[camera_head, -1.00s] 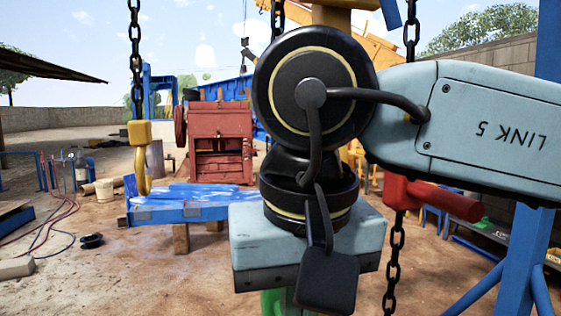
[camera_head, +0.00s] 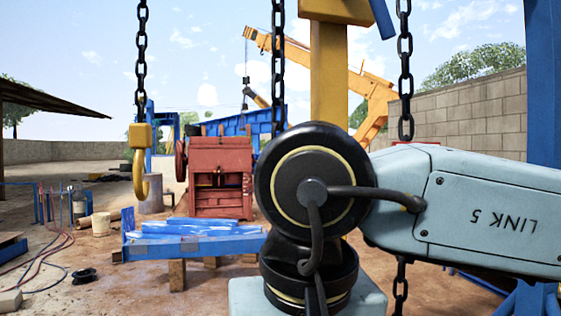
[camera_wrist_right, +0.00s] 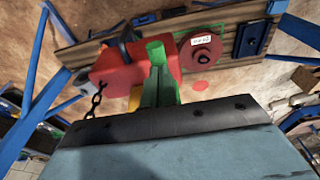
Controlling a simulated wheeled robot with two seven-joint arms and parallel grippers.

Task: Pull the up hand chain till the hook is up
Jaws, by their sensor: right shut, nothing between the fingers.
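The yellow hook (camera_head: 142,172) hangs from a black chain (camera_head: 140,60) at the left, its tip above the blue tray. Two more black chains hang in the head view: one in the middle (camera_head: 278,65) and one at the right (camera_head: 405,75). Part of a chain (camera_head: 400,285) shows below my right arm. My right arm crosses the front; its gripper is out of the head view. In the right wrist view my green right gripper (camera_wrist_right: 158,75) is shut and empty. A chain (camera_wrist_right: 97,100) hangs to its left, apart from it. My left gripper is not in view.
A yellow post (camera_head: 329,75) stands behind my arm. A red machine (camera_head: 219,165) stands behind the blue tray (camera_head: 190,247). A blue post (camera_head: 541,80) is at the right. In the wrist view, a red block (camera_wrist_right: 110,65) lies near a wooden beam (camera_wrist_right: 235,45).

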